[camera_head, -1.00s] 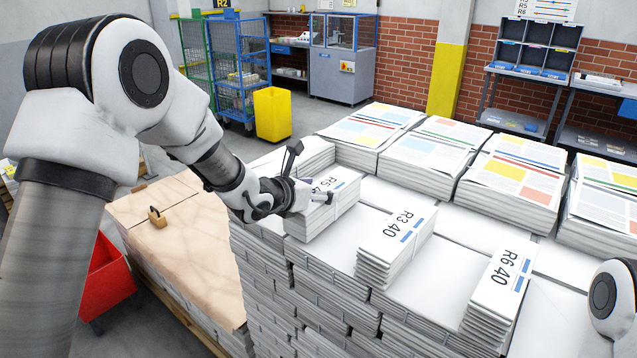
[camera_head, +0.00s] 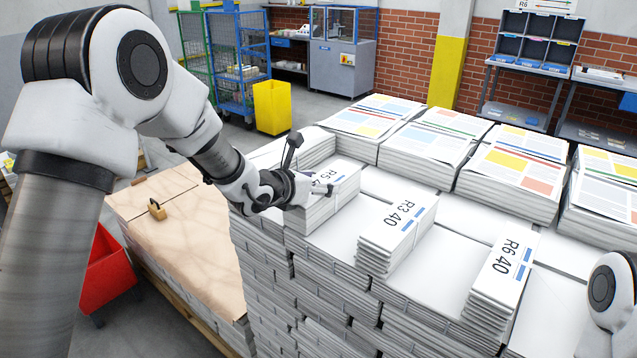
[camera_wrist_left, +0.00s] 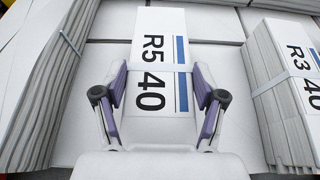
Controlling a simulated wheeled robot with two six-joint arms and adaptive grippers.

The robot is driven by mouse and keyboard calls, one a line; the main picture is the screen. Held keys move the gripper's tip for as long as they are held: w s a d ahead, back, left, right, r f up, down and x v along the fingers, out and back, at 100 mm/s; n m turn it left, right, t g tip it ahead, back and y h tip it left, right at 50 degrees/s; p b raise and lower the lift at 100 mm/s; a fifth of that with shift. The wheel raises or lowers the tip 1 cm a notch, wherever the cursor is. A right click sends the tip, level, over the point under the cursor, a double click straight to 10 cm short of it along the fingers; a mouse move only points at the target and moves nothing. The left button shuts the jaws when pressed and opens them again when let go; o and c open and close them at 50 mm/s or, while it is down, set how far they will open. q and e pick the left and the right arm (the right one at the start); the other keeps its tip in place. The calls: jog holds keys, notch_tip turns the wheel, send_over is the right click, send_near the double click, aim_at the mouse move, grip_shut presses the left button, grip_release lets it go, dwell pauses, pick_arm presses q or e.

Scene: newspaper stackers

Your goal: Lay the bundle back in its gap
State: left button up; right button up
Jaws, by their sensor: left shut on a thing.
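My left gripper (camera_head: 308,172) is shut on the newspaper bundle marked R5 40 (camera_head: 340,178), at the left end of the stack's front row. In the left wrist view the two fingers of the gripper (camera_wrist_left: 160,92) are on either side of the R5 bundle (camera_wrist_left: 160,42), over its label and strap. The bundle's underside is hidden, so I cannot tell whether it rests on the stack. The R3 40 bundle (camera_head: 398,236) stands to its right with a gap between; it also shows in the left wrist view (camera_wrist_left: 285,90). The R6 40 bundle (camera_head: 500,281) stands further right. My right gripper is not in view.
A row of tall bundles with coloured front pages (camera_head: 513,170) runs along the back of the stack. A red bin (camera_head: 107,272) and yellow bin (camera_head: 272,107) stand on the floor.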

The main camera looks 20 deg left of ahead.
pick_arm(q)
jog(key=shift+f+b, duration=0.15)
jog(key=shift+b, duration=0.2)
jog(key=o, duration=1.9)
jog(key=shift+s, duration=0.1)
jog(key=shift+f, duration=0.1)
jog(key=v, duration=1.2)
